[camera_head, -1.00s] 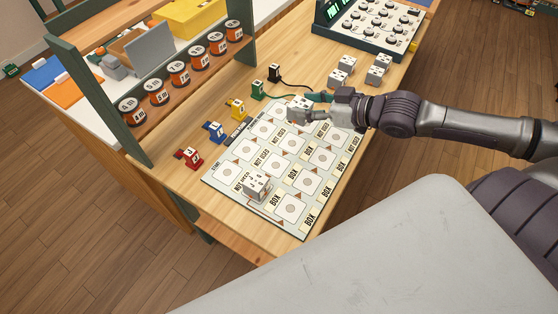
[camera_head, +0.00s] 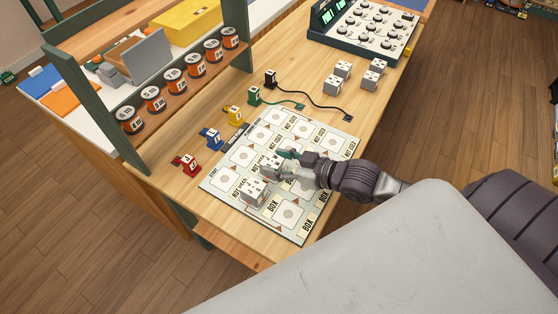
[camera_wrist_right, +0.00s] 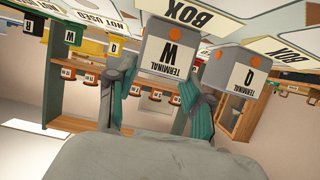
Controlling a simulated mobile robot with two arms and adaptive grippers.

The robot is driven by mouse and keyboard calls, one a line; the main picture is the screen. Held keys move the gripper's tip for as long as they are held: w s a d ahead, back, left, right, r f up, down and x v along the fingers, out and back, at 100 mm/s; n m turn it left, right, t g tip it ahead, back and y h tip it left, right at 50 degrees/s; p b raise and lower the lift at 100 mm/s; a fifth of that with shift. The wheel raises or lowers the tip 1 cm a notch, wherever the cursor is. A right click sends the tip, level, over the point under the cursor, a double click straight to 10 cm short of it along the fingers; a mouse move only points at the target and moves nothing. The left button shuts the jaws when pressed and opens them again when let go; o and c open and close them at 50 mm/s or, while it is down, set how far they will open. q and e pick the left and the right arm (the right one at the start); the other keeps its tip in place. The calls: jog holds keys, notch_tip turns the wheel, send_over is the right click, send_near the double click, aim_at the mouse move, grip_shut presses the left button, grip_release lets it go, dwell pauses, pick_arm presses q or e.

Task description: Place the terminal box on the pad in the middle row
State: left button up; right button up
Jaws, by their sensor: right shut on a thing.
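In the right wrist view the held terminal box (camera_wrist_right: 168,62) sits between my right gripper's fingers (camera_wrist_right: 160,100), label upside down. A second terminal box (camera_head: 254,191), lettered Q in the wrist view (camera_wrist_right: 235,72), stands on the mat close to the held one, nearer the front. The pad under the held box is hidden. My left gripper is not in view.
Red (camera_head: 188,164), blue (camera_head: 213,138), yellow (camera_head: 234,115) and green (camera_head: 255,95) plugs stand along the mat's left side. A black plug (camera_head: 271,78) with cable lies behind. Several white boxes (camera_head: 343,68) stand at the back, before the knob console (camera_head: 370,30).

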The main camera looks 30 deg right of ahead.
jog(key=shift+f, duration=0.1)
jog(key=o, duration=1.2)
jog(key=shift+r, duration=0.2)
jog(key=p+v, duration=0.1)
jog(key=v, duration=1.1)
jog(key=shift+p, duration=0.3)
jog(key=shift+d+f, duration=0.1)
